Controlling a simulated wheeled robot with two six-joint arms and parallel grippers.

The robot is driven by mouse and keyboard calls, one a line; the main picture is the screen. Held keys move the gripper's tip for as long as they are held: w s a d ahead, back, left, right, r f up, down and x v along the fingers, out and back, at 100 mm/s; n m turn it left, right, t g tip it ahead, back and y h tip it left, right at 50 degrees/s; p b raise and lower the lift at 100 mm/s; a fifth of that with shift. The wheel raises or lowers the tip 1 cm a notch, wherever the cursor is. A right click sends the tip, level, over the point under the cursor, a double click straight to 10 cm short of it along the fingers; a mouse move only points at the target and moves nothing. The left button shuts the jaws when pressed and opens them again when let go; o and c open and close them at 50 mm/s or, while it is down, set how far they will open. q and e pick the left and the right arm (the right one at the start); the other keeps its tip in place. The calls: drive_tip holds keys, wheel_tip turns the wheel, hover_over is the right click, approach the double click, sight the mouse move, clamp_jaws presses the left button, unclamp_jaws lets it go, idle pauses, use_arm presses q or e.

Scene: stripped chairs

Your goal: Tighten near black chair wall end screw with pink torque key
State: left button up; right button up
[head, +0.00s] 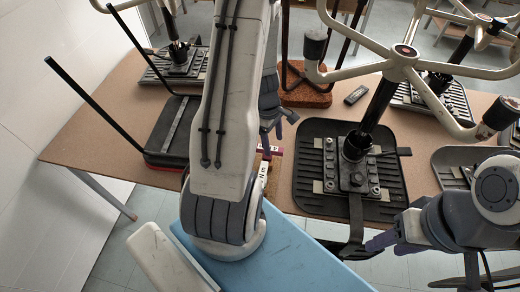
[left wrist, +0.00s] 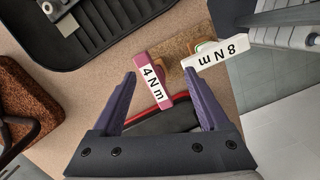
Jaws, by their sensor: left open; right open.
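The pink torque key (left wrist: 141,60) is marked 4 Nm and lies on the table between the spread fingers of my left gripper (left wrist: 160,74), with no grip visible. A small pink strip of the key (head: 272,149) shows in the head view, just below my left gripper (head: 278,124), which is open. The black chair (head: 318,143) lies upside down in the middle, its base plate (head: 352,181) holding several screws and a post. My right gripper (head: 384,243) is open and empty near the chair seat's front edge. My left arm hides part of the table.
A white 8 Nm key (left wrist: 217,53) lies right of the pink key. A red-edged black pad (head: 167,159) with black legs lies left. A brown cork-like seat (head: 304,94) and a dark remote-like object (head: 355,95) lie behind. A blue surface (head: 305,262) is in front.

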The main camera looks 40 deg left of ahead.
sight(275, 151)
use_arm(q)
drive_tip(key=shift+w+a+n, duration=0.1)
drive_tip(key=shift+a+n, duration=0.3)
drive_tip(key=a+n+p, duration=0.1)
drive_tip(key=a+n, duration=0.1)
drive_tip(key=n, duration=0.1)
drive_tip(key=shift+a+f+y+p, duration=0.25)
drive_tip(key=shift+f+y+p, duration=0.05)
drive_tip(key=shift+f+p, duration=0.1)
drive_tip(key=f+b, duration=0.1)
drive_tip(key=f, duration=0.1)
drive_tip(key=f+b, duration=0.1)
drive_tip(key=f, duration=0.2)
drive_tip(key=shift+w+d+f, duration=0.15)
drive_tip(key=shift+w+f, duration=0.05)
drive_tip(key=shift+f, duration=0.1)
drive_tip(key=f, duration=0.1)
drive_tip(key=f+b, duration=0.1)
drive_tip(key=f, duration=0.1)
drive_tip(key=f+b, duration=0.1)
drive_tip(key=f, duration=0.1)
drive_tip(key=shift+w+d, duration=0.25)
drive_tip(key=shift+d, duration=0.05)
drive_tip(key=shift+c, duration=0.3)
drive_tip(key=shift+r, duration=0.1)
clamp_jaws()
